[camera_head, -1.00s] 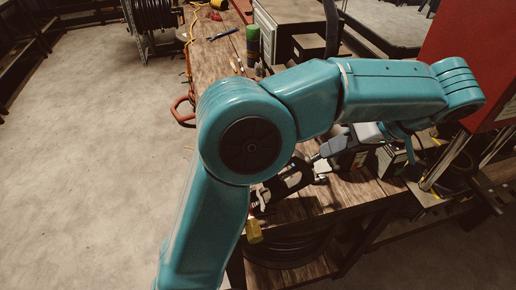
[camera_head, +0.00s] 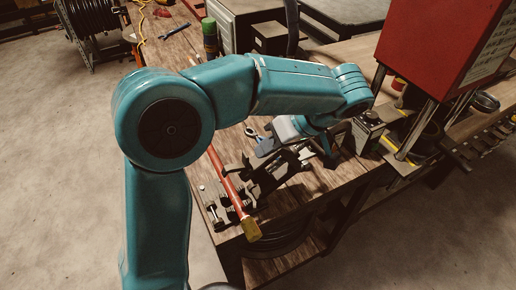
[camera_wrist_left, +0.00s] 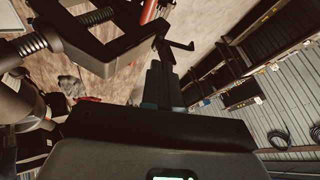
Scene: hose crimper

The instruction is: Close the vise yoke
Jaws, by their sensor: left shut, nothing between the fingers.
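The dark metal vise (camera_head: 268,180) stands near the front corner of the wooden bench. A red hose (camera_head: 215,163) with a brass-coloured end (camera_head: 251,229) lies through or beside it. A dark bracket, seemingly the vise yoke (camera_wrist_left: 95,42), and threaded screws (camera_wrist_left: 60,35) show at left. The yoke's exact angle is unclear. My right gripper is not in view.
A red press (camera_head: 440,45) on steel columns stands at the right. A small dark box (camera_head: 367,132) sits on the bench near it. Floor at left is clear.

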